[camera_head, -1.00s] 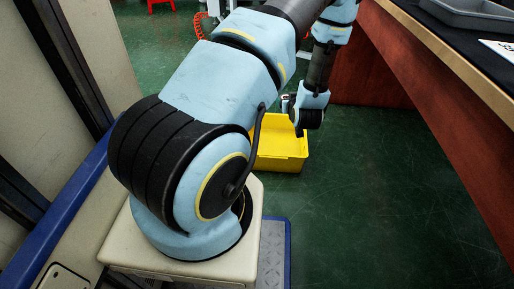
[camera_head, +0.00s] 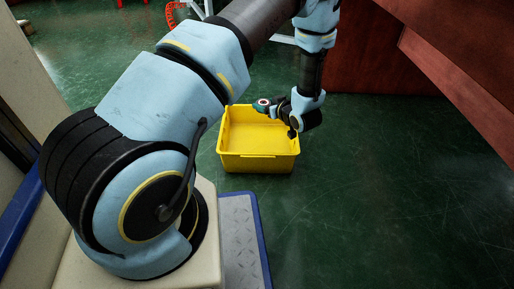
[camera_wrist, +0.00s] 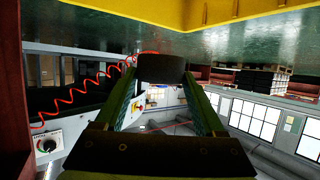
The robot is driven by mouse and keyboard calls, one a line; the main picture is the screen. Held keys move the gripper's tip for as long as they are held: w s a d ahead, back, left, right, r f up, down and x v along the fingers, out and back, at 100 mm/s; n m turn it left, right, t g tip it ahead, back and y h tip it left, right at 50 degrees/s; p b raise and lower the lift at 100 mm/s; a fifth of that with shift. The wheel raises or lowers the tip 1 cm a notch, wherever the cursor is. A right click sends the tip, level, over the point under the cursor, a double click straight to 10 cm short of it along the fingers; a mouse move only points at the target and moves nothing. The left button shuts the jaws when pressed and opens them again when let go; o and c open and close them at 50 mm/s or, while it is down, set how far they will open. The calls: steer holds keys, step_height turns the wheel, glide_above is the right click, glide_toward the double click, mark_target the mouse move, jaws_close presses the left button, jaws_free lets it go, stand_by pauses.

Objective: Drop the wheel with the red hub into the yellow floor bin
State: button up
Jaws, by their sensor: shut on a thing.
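The wheel with the red hub (camera_head: 263,102) is small and dark-rimmed in the head view. In the wrist view its black tyre (camera_wrist: 160,68) sits between the two fingertips, and its hub is hidden there. My gripper (camera_head: 268,104) is shut on the wheel. The yellow floor bin (camera_head: 257,163) stands upright on the green floor, and its visible inside looks empty. In the head view the gripper and wheel overlap the bin's back part, held above the floor. The bin's yellow wall (camera_wrist: 150,12) also crosses the top of the wrist view.
A reddish-brown bench (camera_head: 365,60) stands behind and to the right of the bin. Green floor (camera_head: 390,200) is clear to the right of the bin. A red coiled hose (camera_wrist: 85,92) hangs in the wrist view's background.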

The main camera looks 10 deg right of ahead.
step_height(320, 180, down, 4)
steer(key=b, duration=0.3)
steer(key=shift+f, duration=0.1)
steer(key=o, duration=1.4)
steer(key=shift+p+v, duration=2.55)
steer(key=shift+v, duration=2.9)
